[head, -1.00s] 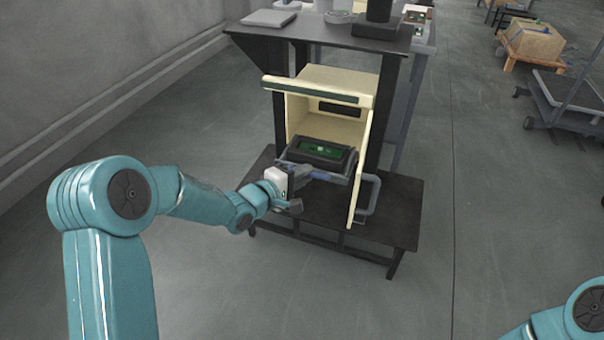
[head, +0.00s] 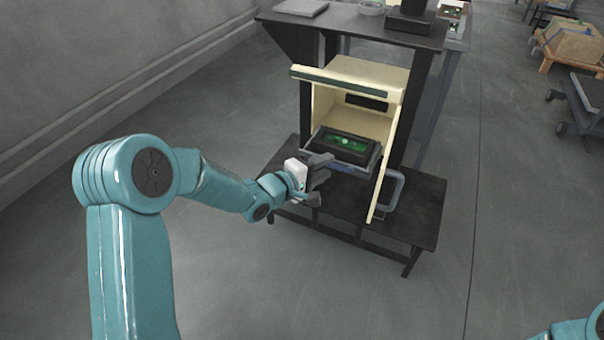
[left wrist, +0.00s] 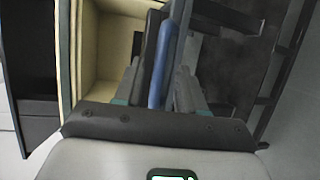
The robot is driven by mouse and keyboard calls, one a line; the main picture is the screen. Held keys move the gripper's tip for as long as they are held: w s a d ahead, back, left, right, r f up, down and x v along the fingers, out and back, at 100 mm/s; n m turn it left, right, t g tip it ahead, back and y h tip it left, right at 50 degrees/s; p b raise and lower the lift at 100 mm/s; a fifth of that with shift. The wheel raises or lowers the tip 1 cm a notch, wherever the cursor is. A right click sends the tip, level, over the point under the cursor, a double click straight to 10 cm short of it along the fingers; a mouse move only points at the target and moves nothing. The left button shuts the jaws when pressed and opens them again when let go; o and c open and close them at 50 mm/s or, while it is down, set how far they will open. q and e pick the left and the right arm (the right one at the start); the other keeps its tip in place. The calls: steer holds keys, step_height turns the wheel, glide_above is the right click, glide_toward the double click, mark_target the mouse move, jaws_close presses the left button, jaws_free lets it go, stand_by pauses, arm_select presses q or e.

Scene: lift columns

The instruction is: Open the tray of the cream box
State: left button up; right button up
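The cream box (head: 373,70) stands under the dark shelf in the head view; its cream wall also shows in the left wrist view (left wrist: 112,45). Its dark tray (head: 322,146) sits low in the box and juts out at the front. A blue handle bar (head: 343,168) runs along the tray front; it shows in the left wrist view (left wrist: 165,60). My left gripper (head: 325,180) is open just left of the tray front. In the left wrist view the bar lies between its fingers in the picture; contact cannot be told. My right gripper is out of view.
A dark low table (head: 420,222) bears the box. A dark shelf (head: 345,25) with several items is above it. A grey bent rail (head: 398,195) stands right of the box. The floor in front is clear. A cart (head: 585,105) is at the far right.

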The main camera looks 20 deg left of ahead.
arm_select(q)
steer(key=p+v, duration=0.3)
steer(key=v, duration=1.2)
steer(key=shift+p, duration=0.35)
steer(key=shift+a+r, duration=0.1)
steer(key=s+d+f+m+g, duration=0.1)
steer(key=s+d+f+g, duration=0.15)
steer(key=d+f, duration=0.45)
steer(key=s+d+f+g, duration=0.2)
steer(key=d+f+g, duration=0.1)
steer(key=d+f, duration=0.4)
steer(key=s+f+m+g+y, duration=0.3)
steer(key=s+f+m+g, duration=0.65)
steer(key=s, duration=0.65)
step_height(320, 180, up, 23)
steer(key=m+t+p, duration=0.1)
steer(key=p, duration=2.5)
steer(key=shift+w+a, duration=0.2)
steer(key=shift+a, duration=0.05)
